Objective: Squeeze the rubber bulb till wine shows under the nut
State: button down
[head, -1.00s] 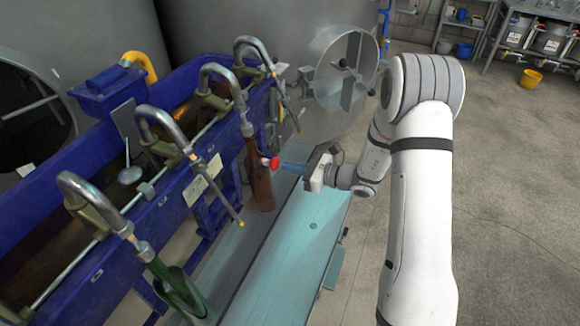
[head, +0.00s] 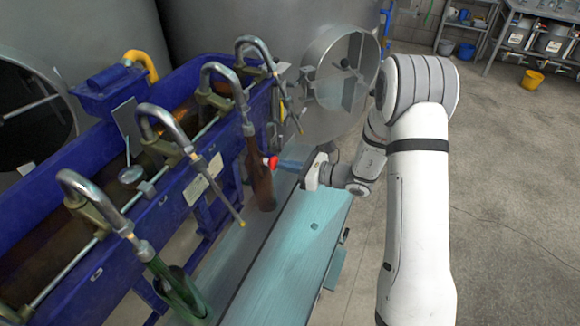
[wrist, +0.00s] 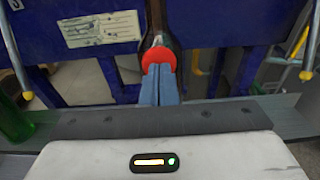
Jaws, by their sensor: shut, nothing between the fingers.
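A red rounded thing (head: 272,162), perhaps the rubber bulb, is in front of a brown bottle (head: 263,188) under a bent metal spout (head: 222,76). In the wrist view the red thing (wrist: 158,57) is at the fingertips, in front of the bottle neck (wrist: 160,35). My gripper (head: 281,164) has its blue fingers together, pointing at the red thing. In the wrist view the gripper (wrist: 160,72) covers the red thing's lower part; nothing shows between the fingers. I cannot tell whether they press on it. No wine can be made out at the spout's collar (head: 248,129).
A blue trough filler (head: 150,212) carries several bent spouts. A green bottle (head: 185,292) stands under the nearest spout. A teal surface (head: 290,255) lies below my gripper. A large tank with an open round hatch (head: 322,62) is behind.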

jog(key=shift+w+a, duration=0.1)
jog(key=shift+a, duration=0.1)
jog(key=shift+d, duration=0.15)
jog(key=shift+v, duration=0.9)
jog(key=shift+d, duration=0.1)
jog(key=f+v, duration=0.1)
jog(key=v, duration=0.5)
jog(key=shift+s+d+r, duration=0.25)
jog(key=shift+d+r, duration=0.05)
jog(key=shift+r, duration=0.25)
dwell(0.5)
